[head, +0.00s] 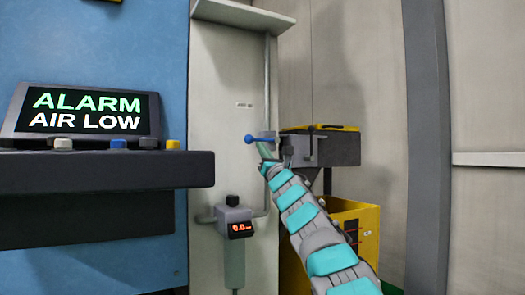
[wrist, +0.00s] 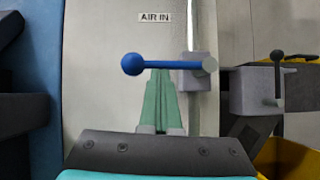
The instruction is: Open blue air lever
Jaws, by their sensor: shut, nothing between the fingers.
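The blue air lever (wrist: 175,64) lies horizontally in the wrist view, with its ball end at left and its pivot at right on a grey valve block (wrist: 197,92) on the pipe. It also shows in the head view (head: 257,139), below a small label. My gripper (wrist: 161,72) has its green fingers together, with their tips at the lever's bar between ball and pivot. In the head view my gripper (head: 262,146) is just under the lever. Whether the tips touch the bar or sit just behind or below it, I cannot tell. Nothing shows between the fingers.
A grey block with a black lever (wrist: 277,80) stands close at right. A gauge (head: 238,224) reads 0.0 below. The alarm screen (head: 88,111) reads "ALARM AIR LOW". A dark console (head: 100,172) juts out at left.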

